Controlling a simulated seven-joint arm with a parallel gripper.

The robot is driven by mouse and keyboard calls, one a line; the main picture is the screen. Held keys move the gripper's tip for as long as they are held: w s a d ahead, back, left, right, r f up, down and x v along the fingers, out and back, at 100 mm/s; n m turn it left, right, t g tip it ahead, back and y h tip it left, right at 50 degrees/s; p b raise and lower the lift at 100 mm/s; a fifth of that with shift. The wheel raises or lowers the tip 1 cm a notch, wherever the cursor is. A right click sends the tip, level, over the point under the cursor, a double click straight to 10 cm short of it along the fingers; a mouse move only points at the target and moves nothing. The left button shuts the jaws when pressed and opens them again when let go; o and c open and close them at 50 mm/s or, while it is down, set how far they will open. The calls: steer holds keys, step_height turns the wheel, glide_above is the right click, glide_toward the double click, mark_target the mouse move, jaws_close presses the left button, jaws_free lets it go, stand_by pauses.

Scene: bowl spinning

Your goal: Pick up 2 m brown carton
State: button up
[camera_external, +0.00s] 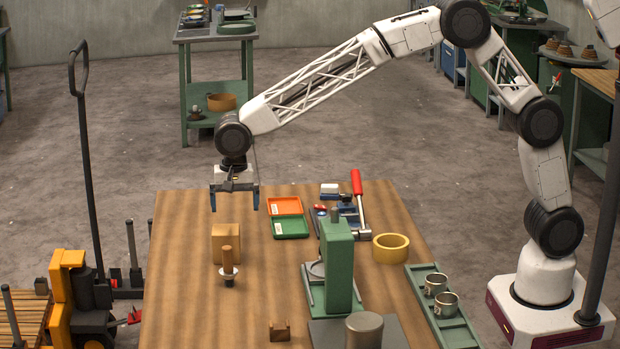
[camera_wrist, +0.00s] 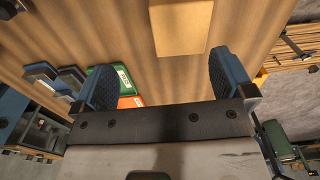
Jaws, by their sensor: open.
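The brown carton (camera_external: 226,244) stands on the left part of the wooden table, behind a wooden-handled tool. In the wrist view the carton (camera_wrist: 181,28) shows at the top, cut off by the frame edge. My gripper (camera_external: 235,205) hangs over the far left of the table, above the carton and apart from it. Its two blue fingers are wide apart with nothing between them. In the wrist view the gripper (camera_wrist: 176,75) has one finger on each side, and the carton lies beyond the fingertips, roughly between their lines.
A wooden-handled tool (camera_external: 228,262) stands close in front of the carton. Orange (camera_external: 285,206) and green (camera_external: 290,228) trays lie to its right. The table's left front is bare.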

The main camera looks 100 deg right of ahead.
mark_target(226, 229)
steer(key=shift+w+f+m, duration=0.5)
steer(key=shift+w+f, duration=0.7)
steer(key=shift+w, duration=0.15)
steer(key=shift+f, duration=1.35)
steer(key=shift+d+f, duration=0.1)
steer(key=shift+f, duration=2.5)
steer(key=c, duration=1)
